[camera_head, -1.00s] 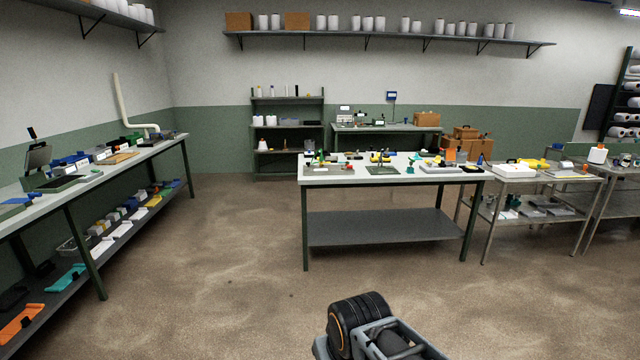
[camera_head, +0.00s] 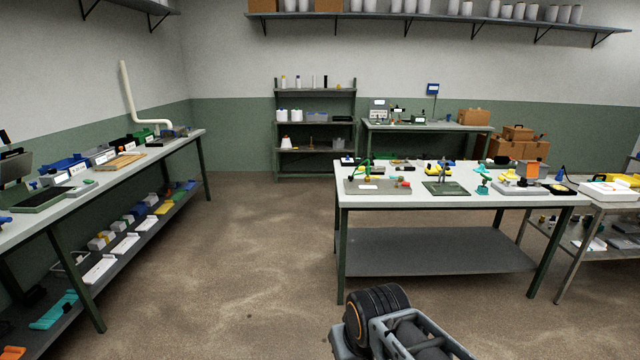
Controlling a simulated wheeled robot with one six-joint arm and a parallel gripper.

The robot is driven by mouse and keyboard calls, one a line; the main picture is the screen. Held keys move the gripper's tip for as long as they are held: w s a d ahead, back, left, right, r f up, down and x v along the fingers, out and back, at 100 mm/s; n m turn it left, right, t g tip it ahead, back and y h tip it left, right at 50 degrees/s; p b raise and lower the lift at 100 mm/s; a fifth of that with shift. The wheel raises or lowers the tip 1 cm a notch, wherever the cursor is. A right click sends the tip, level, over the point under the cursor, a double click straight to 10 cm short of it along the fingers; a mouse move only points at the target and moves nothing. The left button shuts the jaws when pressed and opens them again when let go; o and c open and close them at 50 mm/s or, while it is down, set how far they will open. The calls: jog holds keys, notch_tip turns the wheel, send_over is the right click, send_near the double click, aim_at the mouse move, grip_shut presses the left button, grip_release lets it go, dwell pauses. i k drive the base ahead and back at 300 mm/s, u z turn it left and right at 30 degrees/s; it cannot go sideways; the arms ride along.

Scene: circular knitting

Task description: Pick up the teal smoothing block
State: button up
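Several teal items show, and at this distance I cannot tell which is the smoothing block. A small teal piece with an upright part (camera_head: 483,185) stands on the middle table (camera_head: 400,203), right of a dark green plate with a post. Another small teal patch (camera_head: 481,168) lies just behind it. A flat teal piece (camera_head: 54,310) lies on the lower shelf of the left bench. Part of my arm shows at the bottom, right of centre, far short of the table. My gripper is not in view.
Open brown floor (camera_head: 240,270) lies between the left bench (camera_head: 150,145) and the middle table. The middle table has legs and a low grey shelf (camera_head: 430,250). A metal cart (camera_head: 590,212) stands close at its right. A shelf rack (camera_head: 315,130) stands at the back wall.

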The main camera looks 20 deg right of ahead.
aim_at(594, 179)
jog(key=i, duration=6.75)
jog(key=z, duration=2.4)
jog(key=i, duration=3)
jog(key=z, duration=1.2)
jog(key=i, duration=1.1)
jog(key=u, duration=0.05)
